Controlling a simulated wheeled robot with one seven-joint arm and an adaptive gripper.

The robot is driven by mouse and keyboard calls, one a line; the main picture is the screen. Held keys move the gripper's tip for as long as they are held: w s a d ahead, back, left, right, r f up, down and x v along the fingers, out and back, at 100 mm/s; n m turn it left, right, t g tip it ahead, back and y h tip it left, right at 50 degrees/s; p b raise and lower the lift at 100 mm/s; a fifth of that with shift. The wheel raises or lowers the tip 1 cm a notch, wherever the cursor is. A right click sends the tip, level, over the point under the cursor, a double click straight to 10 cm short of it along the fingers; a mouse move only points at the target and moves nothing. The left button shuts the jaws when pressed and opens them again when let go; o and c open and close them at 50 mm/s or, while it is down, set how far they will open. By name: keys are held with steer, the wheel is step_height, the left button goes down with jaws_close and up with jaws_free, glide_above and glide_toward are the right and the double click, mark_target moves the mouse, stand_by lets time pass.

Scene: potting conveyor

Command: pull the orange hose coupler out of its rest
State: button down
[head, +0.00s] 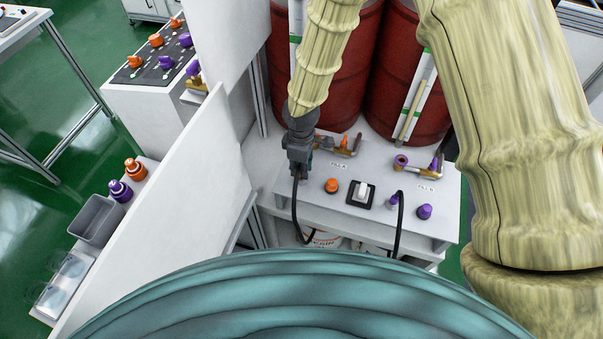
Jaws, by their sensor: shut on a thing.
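My gripper (299,168) is at the left end of the white bench, pointing down, shut on the hose coupler at the top of a black hose (294,212). The coupler is almost wholly hidden by the fingers, so its orange colour does not show. The hose drops from the fingers over the bench's front edge. The rest is hidden too; I cannot tell whether the coupler is still seated in it.
A brass fitting with an orange handle (344,143) is just right of my gripper. Red drums (335,85) stand behind. A white panel (170,225) rises at left.

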steer(key=shift+r+p, duration=0.3)
steer(key=shift+r, duration=0.15)
steer(key=shift+r, duration=0.2)
steer(key=shift+r+p, duration=0.35)
steer(key=shift+p, duration=0.05)
steer(key=shift+r+p, duration=0.45)
steer(key=shift+r, duration=0.15)
steer(key=shift+r+p, duration=0.85)
steer(key=shift+r, duration=0.35)
steer(key=shift+r, duration=0.3)
step_height(320, 180, up, 6)
steer(key=p, duration=0.5)
steer(key=shift+r, duration=0.25)
stand_by(0.3)
